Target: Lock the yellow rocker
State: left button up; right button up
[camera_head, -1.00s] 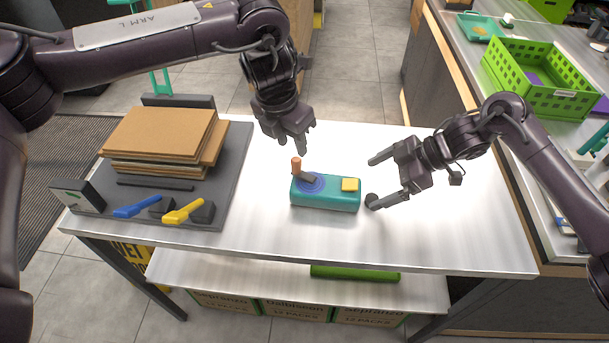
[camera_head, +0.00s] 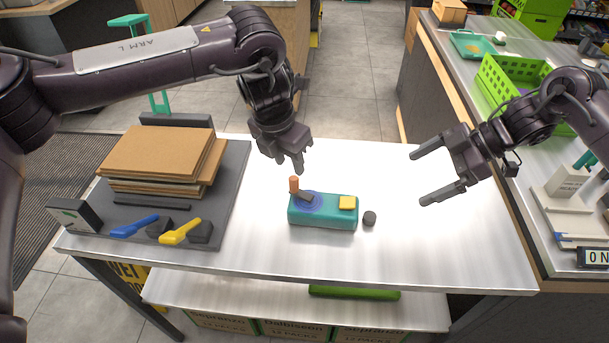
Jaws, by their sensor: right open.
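A yellow rocker-like lever (camera_head: 180,232) sits on a dark block at the front of the grey board, tilted up to the right. A blue lever (camera_head: 134,226) of similar shape is to its left. A teal box (camera_head: 322,216) in mid-table carries a yellow square pad (camera_head: 347,202), an orange peg (camera_head: 294,185) and a dark bar on a blue disc. My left gripper (camera_head: 291,168) hangs just above and behind the orange peg; its finger gap is unclear. My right gripper (camera_head: 419,178) is open and empty, right of the teal box.
A small dark cylinder (camera_head: 369,218) stands right of the teal box. A stack of brown boards (camera_head: 158,155) lies on the grey board (camera_head: 236,165) at left. A green crate (camera_head: 497,84) is on the right counter. The table's front right is clear.

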aim_at(346, 203)
jog(key=k, duration=1.5)
